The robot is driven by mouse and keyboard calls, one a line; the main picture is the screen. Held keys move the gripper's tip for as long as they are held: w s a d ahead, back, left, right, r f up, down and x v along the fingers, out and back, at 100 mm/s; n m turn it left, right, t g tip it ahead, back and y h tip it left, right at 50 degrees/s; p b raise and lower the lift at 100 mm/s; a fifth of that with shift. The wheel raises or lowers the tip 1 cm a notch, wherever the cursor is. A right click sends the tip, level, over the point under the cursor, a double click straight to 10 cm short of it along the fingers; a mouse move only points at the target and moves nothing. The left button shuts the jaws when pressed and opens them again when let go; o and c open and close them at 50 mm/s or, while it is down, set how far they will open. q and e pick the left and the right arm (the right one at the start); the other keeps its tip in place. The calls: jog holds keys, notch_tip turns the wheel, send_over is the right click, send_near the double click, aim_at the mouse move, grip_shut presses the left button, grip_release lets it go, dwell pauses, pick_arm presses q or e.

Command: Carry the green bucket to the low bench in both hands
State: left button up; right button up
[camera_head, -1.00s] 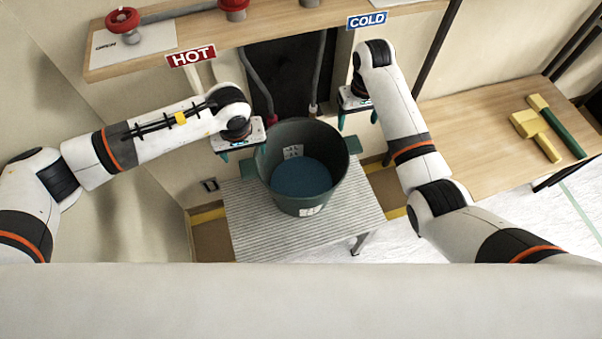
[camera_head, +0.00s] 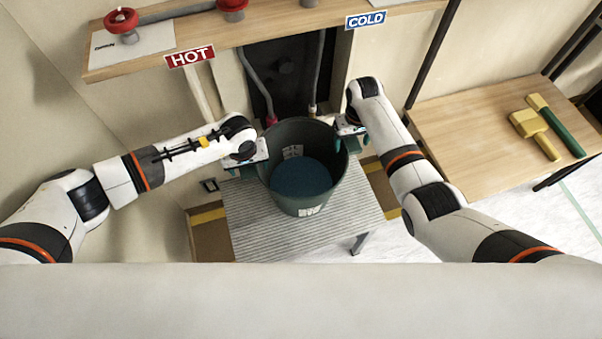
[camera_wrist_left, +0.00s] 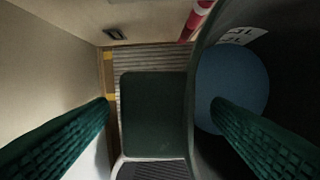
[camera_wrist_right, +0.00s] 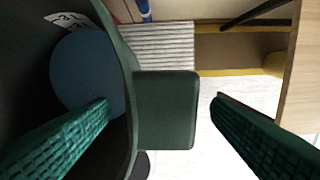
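The green bucket (camera_head: 304,204) stands upright on a grey ribbed stand (camera_head: 250,235), with blue liquid (camera_head: 301,178) inside. A low wooden bench (camera_head: 480,125) is at the right. My left gripper (camera_head: 247,168) is at the bucket's left side. In the left wrist view its open fingers are on either side of the left handle tab (camera_wrist_left: 153,108), one over the bucket's inside. My right gripper (camera_head: 350,142) is at the right rim. In the right wrist view its open fingers straddle the right handle tab (camera_wrist_right: 167,110), with visible gaps.
A yellow-headed tool (camera_head: 535,133) and a green-handled one (camera_head: 557,124) lie on the wooden bench, whose left part is clear. A wooden shelf (camera_head: 270,25) with red valve wheels (camera_head: 121,20) and HOT (camera_head: 190,57) and COLD (camera_head: 366,20) signs is above. Pipes hang behind the bucket.

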pick_arm(q)
grip_shut()
pick_arm(e)
grip_shut()
